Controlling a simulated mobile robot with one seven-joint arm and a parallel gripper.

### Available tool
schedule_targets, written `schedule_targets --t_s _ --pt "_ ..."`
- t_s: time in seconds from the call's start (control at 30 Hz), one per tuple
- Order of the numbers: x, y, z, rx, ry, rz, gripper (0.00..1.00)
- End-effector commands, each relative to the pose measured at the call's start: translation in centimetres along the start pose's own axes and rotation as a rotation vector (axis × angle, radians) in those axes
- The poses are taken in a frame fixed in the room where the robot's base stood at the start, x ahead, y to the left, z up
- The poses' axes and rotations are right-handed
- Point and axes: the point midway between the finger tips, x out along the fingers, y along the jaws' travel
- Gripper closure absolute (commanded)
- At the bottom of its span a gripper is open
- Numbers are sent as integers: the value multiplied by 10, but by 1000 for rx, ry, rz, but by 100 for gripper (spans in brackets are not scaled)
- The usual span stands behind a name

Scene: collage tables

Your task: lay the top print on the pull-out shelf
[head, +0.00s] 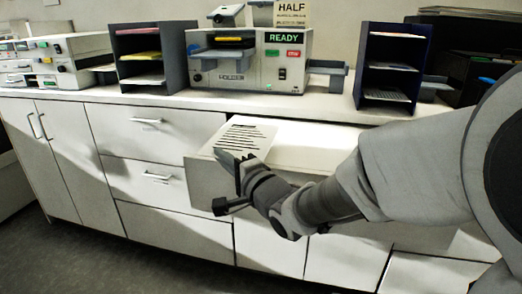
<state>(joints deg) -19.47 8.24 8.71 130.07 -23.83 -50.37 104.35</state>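A white print (246,136) with dark lines of text is at the left end of the pull-out shelf (305,138). It looks flat on or just above the shelf top; I cannot tell which. The pale shelf sticks out from the cabinet below the counter. My gripper (236,164) is at the print's near edge, with its dark fingers overlapping that edge in the picture. Whether the fingers are shut on the print or apart from it is too small to tell. My arm hides the right part of the shelf.
A grey machine (265,72) with a green READY display stands on the counter behind the shelf. Dark paper racks (392,68) stand to its right and left (140,82). Another machine (62,62) is at the far left. The shelf's middle top is bare.

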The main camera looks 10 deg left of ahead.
Motion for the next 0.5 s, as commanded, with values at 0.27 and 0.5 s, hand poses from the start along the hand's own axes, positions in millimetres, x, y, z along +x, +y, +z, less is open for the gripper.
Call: schedule_targets --t_s 0.27,0.5 --pt "19 20 -24 0 1 0 100" --pt "26 42 -32 1 1 1 100"
